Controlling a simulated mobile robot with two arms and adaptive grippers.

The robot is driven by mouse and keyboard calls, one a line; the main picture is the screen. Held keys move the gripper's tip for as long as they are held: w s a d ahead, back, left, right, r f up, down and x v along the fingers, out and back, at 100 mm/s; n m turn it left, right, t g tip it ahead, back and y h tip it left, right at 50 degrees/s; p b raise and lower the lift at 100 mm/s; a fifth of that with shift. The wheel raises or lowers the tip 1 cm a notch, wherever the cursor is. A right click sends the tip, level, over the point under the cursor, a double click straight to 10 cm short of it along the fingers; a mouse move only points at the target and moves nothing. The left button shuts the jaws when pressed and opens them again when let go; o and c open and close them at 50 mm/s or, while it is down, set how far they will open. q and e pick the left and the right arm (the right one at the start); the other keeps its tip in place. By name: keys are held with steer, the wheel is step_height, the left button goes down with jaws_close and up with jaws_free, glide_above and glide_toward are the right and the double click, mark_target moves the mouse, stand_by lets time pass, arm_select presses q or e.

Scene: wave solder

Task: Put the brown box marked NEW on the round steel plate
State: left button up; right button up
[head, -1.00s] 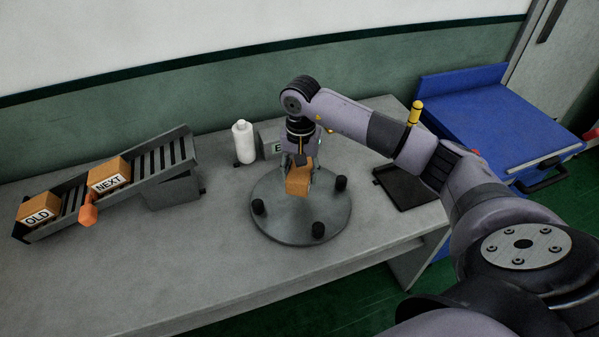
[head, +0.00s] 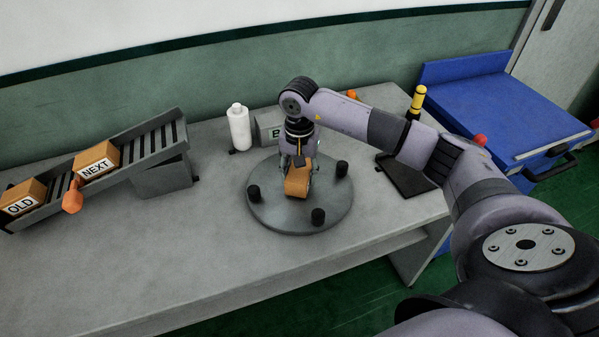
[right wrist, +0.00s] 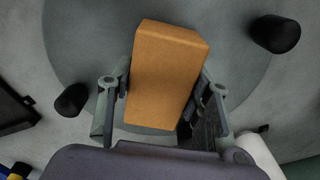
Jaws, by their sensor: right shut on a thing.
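A plain-sided brown box (head: 297,186) is held in my right gripper (head: 299,165); no label shows on its visible faces. The round steel plate (head: 275,212) with black pegs lies on the grey table directly below it. In the right wrist view the box (right wrist: 165,70) sits between the two fingers of the gripper (right wrist: 163,100), with the plate (right wrist: 85,45) behind it. The box is low over the plate's middle, between the pegs; I cannot tell whether it touches. My left gripper is not in view.
A white bottle (head: 239,130) and a grey block (head: 268,131) stand behind the plate. A black tray (head: 407,178) lies at right.

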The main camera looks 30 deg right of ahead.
mark_target(300, 170)
steer(key=shift+f+b, duration=0.35)
steer(key=shift+f, duration=0.05)
stand_by(0.5)
steer(key=o, duration=1.6)
step_height(300, 170, up, 12)
steer(key=shift+f, duration=0.1)
